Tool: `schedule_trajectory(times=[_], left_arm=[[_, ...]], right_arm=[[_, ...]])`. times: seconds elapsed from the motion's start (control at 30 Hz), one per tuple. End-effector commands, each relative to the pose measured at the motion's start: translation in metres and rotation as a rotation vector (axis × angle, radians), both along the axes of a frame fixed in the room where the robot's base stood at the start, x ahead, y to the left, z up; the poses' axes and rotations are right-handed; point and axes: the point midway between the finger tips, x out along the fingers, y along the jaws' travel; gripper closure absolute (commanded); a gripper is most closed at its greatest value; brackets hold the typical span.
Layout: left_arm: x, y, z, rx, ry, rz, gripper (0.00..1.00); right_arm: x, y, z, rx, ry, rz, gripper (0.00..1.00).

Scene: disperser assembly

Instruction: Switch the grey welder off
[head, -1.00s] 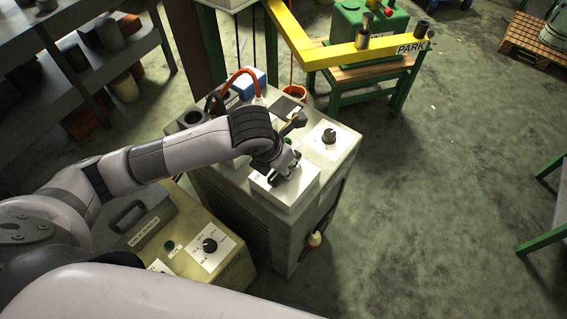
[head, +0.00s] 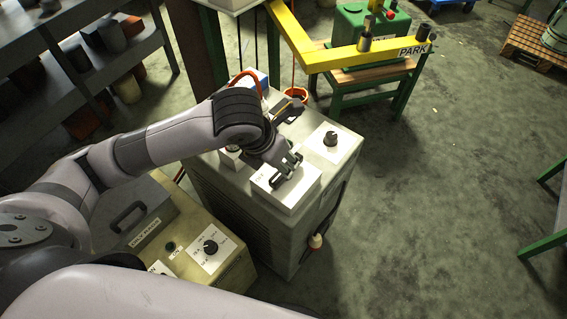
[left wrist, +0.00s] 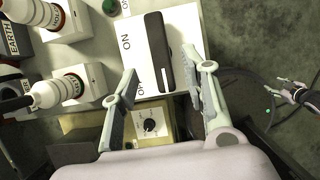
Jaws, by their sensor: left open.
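The grey welder (head: 305,232) is a big box in the middle of the head view. On its top sits a white switch box (head: 297,197) with a long black switch handle (left wrist: 157,50), seen in the left wrist view between "ON" and partly hidden lettering. My left gripper (head: 288,172) is over the switch box. In the left wrist view my left gripper (left wrist: 163,66) is open, one finger on each side of the handle. Contact with the handle cannot be told. A small dark gripper, apparently my right one (left wrist: 294,95), shows at the right edge there.
A dial (head: 331,139) is beside the switch box. A yellowish machine (head: 232,270) with its own dial stands at lower left. A yellow beam marked PARK (head: 345,56) crosses behind.

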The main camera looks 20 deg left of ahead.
Motion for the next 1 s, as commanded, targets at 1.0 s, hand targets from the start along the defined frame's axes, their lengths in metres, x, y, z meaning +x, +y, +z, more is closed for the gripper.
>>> schedule_trajectory(times=[1.0], left_arm=[[-0.021,0.007,0.054,0.0,0.001,0.001,0.58]], right_arm=[[0.0,0.001,0.0,0.0,-0.001,0.0,0.51]])
